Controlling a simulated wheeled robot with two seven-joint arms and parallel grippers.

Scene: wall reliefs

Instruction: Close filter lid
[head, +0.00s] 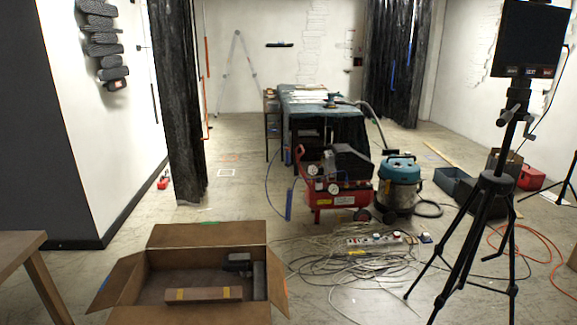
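I cannot make out a filter lid for certain in the head view. A vacuum cleaner (399,186) with a teal top and a metal-grey body stands on the floor right of the middle. A red air compressor (339,185) with round gauges and a dark upper part stands just left of it. Whether any lid on either machine is open or closed is too small to tell. Neither of my grippers is in view.
An open cardboard box (200,234) stands in front, with a wooden table (18,246) at left. Loose cables (335,262) and a power strip (374,242) lie before the machines. A black tripod (494,184) stands at right. Floor (225,130) behind the box is mostly clear.

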